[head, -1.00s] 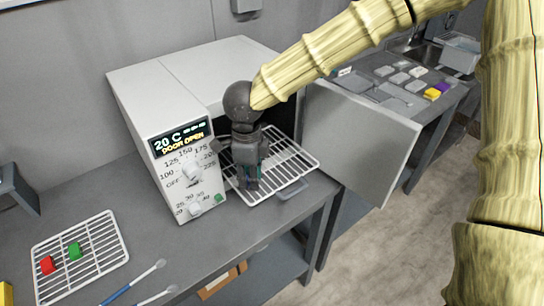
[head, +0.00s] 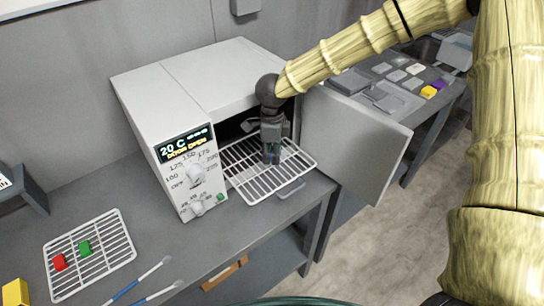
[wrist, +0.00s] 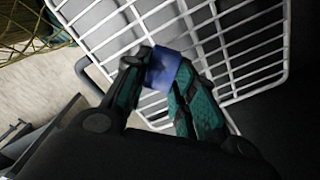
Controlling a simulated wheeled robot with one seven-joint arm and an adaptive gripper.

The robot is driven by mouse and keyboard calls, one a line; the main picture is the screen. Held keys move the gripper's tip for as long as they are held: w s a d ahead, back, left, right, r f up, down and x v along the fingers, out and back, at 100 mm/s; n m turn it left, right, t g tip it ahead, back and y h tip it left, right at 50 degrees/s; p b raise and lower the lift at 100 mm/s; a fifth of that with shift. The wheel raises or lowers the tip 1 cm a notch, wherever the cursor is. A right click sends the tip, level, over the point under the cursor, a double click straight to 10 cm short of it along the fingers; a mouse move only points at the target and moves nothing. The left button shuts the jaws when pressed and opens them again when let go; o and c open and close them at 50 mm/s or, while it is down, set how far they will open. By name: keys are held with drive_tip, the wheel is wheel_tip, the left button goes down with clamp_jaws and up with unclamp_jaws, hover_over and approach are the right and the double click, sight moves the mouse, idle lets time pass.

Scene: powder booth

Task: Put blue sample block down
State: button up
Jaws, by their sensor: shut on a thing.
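My gripper (head: 271,160) is at the oven's open front, over the pulled-out white wire rack (head: 262,183). In the wrist view, my gripper (wrist: 160,85) is shut on the blue sample block (wrist: 163,68), which sits between the two teal-padded fingers. The rack (wrist: 215,45) lies beneath the block; I cannot tell whether the block touches it. In the head view the block is hidden by the fingers. The oven (head: 160,120) stands on the bench with its door (head: 350,130) swung open to the right; its display reads 20 C, DOOR OPEN.
A second wire rack (head: 110,262) on the bench at left holds a red block (head: 59,262) and a green block (head: 84,248). Two blue-handled brushes (head: 140,282) lie beside it. A yellow object (head: 15,293) is at the lower left. A far bench at upper right carries several small blocks.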

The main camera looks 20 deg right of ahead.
drive_tip(key=shift+f+p, duration=0.4)
drive_tip(key=shift+f, duration=0.85)
drive_tip(key=shift+s+f, duration=0.1)
drive_tip(key=shift+f, duration=0.05)
drive_tip(key=o, duration=1.1)
drive_tip(key=shift+c, duration=0.2)
wheel_tip(320, 180, up, 12)
drive_tip(key=b, duration=0.3)
